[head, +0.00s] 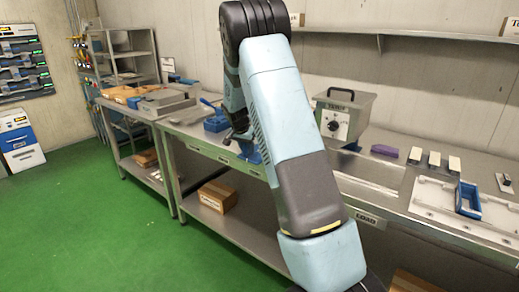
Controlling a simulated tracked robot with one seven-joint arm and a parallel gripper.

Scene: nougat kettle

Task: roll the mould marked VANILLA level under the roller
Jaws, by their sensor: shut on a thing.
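My arm rises through the middle of the head view and bends down behind its own links. My gripper (241,136) is at the bench, left of the arm, small and partly hidden. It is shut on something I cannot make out. Blue parts (251,156) show just below it, partly behind my arm; I cannot tell what they belong to. A blue device with a handle (215,121) stands on the bench just left of the gripper. No VANILLA marking is readable, and I cannot pick out the mould or the roller with certainty.
A steel kettle unit with a dial (340,118) stands right of my arm. A purple block (384,150), several pale blocks (435,160) and a blue frame (467,199) on a pale plate (430,195) lie further right. A carton (217,196) sits on the lower shelf. Green floor is clear at left.

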